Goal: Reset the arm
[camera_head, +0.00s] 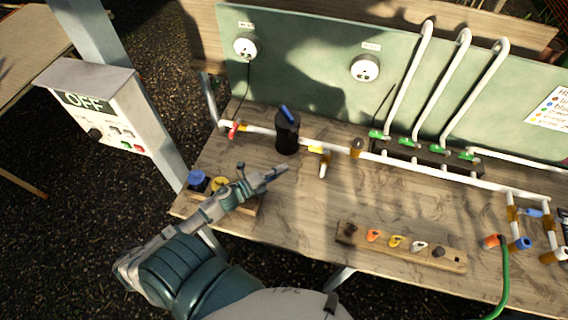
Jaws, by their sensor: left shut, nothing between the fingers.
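My left arm comes in from the lower left. My left gripper (272,174) is shut and empty, held over the left part of the wooden table (290,215). It lies across the view of a small wooden holder (243,208) with a blue knob (197,179) and a yellow knob (219,184). My right gripper does not show.
A black cylinder (287,135) with a blue handle stands behind the gripper. White pipes (435,179) with valves run along the table. A wooden strip (400,247) with coloured pieces lies at the front. A grey OFF box (112,110) stands left. A green hose (504,275) hangs right.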

